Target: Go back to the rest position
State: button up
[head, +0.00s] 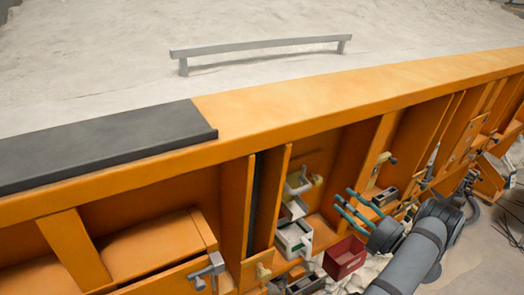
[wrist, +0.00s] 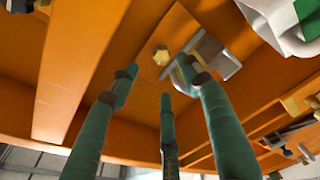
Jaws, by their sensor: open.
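My gripper (head: 350,210) shows in the head view at the lower right, in front of the orange side wall of the sandbed. Its teal fingers are spread and point left toward the wall's recesses. In the wrist view my gripper (wrist: 160,85) is open, with three teal fingers apart and nothing seen between them. The orange wall (wrist: 75,60) fills most of that view. A grey metal bracket (wrist: 215,55) and a yellow knob (wrist: 161,55) appear beyond the fingertips; I cannot tell whether a finger touches the bracket.
The sandbed (head: 110,60) lies behind the orange rim (head: 350,88), with a grey bar (head: 260,46) on the sand. A black pad (head: 100,145) covers the rim's left part. A white box (head: 294,238) and a red bin (head: 344,258) sit close to my gripper. Floor shows at far right.

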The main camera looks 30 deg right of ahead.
aim_at(320, 182)
jog(key=x, duration=1.1)
jog(key=shift+w+a+f, duration=0.1)
jog(key=shift+w+a, duration=0.05)
